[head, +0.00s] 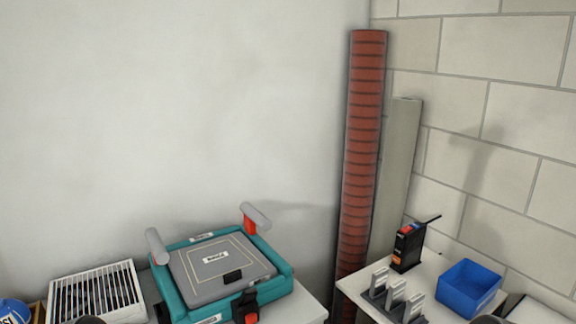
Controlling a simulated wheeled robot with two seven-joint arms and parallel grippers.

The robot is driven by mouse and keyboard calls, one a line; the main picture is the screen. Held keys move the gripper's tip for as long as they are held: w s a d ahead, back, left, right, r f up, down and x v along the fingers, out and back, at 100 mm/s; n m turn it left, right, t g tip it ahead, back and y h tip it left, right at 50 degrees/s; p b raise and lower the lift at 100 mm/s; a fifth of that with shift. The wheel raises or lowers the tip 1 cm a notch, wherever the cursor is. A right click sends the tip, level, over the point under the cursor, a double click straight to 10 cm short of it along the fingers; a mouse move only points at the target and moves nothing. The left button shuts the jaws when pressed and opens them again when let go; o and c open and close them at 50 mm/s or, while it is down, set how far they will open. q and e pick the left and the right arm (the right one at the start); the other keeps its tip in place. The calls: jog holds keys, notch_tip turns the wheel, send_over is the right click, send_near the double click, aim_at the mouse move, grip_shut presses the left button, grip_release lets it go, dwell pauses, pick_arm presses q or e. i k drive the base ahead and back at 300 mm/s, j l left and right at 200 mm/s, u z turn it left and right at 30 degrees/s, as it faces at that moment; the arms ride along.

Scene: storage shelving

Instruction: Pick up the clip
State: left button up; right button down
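I cannot surely pick out a clip in the head view. Several small grey upright pieces (396,292) stand in a dark holder on the right-hand white surface, but I cannot tell whether any is the clip. Neither gripper shows clearly. Only a dark rounded shape at the bottom left edge and another at the bottom right edge are visible, and I cannot tell what they are.
A teal and grey case (218,268) with two raised grey handles sits on the left surface, beside a white slatted box (97,292). A black device with an antenna (408,246) and blue bin (468,286) stand right. A tall red ribbed tube (361,160) rises between the surfaces.

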aim_at(247, 296)
jog(key=z, duration=1.7)
jog(key=j, duration=0.8)
jog(key=k+j, duration=0.1)
jog(key=j, duration=0.65)
jog(key=z, duration=0.05)
